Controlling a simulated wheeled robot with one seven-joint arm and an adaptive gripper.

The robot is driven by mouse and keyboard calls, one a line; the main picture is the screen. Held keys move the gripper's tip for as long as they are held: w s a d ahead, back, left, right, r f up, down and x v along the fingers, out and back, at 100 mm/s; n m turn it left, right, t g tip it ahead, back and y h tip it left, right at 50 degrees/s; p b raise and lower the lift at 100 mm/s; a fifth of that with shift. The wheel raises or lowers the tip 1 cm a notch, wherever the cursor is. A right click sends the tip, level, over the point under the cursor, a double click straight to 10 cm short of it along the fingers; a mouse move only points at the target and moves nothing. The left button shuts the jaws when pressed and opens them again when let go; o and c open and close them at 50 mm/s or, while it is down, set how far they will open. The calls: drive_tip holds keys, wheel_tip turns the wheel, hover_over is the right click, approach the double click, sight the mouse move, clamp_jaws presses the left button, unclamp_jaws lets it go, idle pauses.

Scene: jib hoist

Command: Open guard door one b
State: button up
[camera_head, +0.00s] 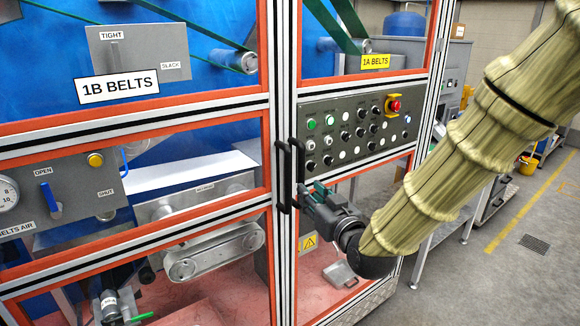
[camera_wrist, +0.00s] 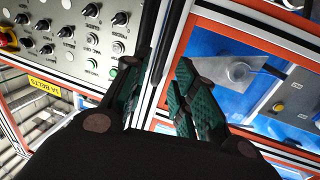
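Guard door one b is the left framed door, with silver and orange rails and a "1B BELTS" sign (camera_head: 116,86); it looks shut. Its black vertical bar handle (camera_head: 282,178) is at the door's right edge, close beside a second black handle (camera_head: 298,158) on the neighbouring door. My gripper (camera_head: 308,197) is at the lower end of the handles, just right of them. In the wrist view my gripper (camera_wrist: 160,78) has its green-padded fingers apart. Dark handle bars (camera_wrist: 172,48) show ahead of and between the fingertips; I cannot tell if they touch.
The control panel (camera_head: 352,130), with knobs and a red emergency button (camera_head: 394,106), is right of the handles on the 1A side. Behind the left door are belts, rollers and an air valve panel (camera_head: 66,192).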

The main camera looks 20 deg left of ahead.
sight(290, 169)
drive_tip(key=p+x, duration=0.1)
drive_tip(key=x, duration=0.2)
drive_tip(key=r+p+x, duration=0.1)
drive_tip(key=x, duration=0.3)
drive_tip(key=r+p+x, duration=0.1)
drive_tip(key=x, duration=0.3)
drive_tip(key=shift+s+a+r+p, duration=0.1)
drive_tip(key=shift+a+p, duration=0.25)
drive_tip(key=shift+a, duration=0.05)
clamp_jaws()
